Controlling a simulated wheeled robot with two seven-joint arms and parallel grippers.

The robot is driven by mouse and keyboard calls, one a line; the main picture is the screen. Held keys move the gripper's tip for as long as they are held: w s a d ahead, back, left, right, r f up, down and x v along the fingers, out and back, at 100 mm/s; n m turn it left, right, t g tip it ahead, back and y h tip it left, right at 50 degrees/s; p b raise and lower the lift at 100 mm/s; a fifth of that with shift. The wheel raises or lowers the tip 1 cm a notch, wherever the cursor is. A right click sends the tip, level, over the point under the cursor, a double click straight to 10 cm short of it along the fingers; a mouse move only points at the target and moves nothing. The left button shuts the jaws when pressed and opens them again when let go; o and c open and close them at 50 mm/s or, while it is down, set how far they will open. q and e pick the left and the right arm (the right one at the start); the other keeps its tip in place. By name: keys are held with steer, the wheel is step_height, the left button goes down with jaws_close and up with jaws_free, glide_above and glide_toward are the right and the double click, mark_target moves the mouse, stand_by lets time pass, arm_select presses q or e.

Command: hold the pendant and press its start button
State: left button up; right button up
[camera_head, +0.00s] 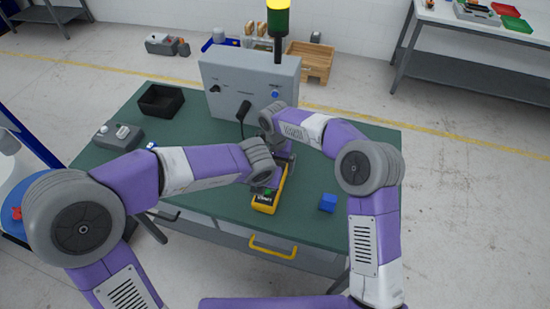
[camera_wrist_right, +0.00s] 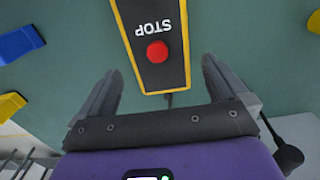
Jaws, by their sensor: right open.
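The yellow-edged pendant (camera_head: 265,206) lies on the green table near its front edge, a green spot showing on its face. In the right wrist view its dark face (camera_wrist_right: 157,22) shows the upside-down word STOP and a red button. My right gripper (camera_wrist_right: 162,76) is open; its fingers are spread to either side of the pendant's STOP end, and nothing is between them in their grip. My left gripper (camera_head: 272,178) is close beside the pendant, mostly hidden by its own wrist; its jaws cannot be made out.
A grey control box (camera_head: 250,85) with a light tower stands at the back of the table. A black bin (camera_head: 161,100) and a grey device (camera_head: 118,135) are at the left. The table's right part is clear.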

steer(key=shift+f, duration=2.15)
steer(key=shift+c, duration=0.3)
steer(key=c, duration=1.2)
arm_select(q)
jaws_close()
arm_select(e)
steer(key=shift+c, duration=0.5)
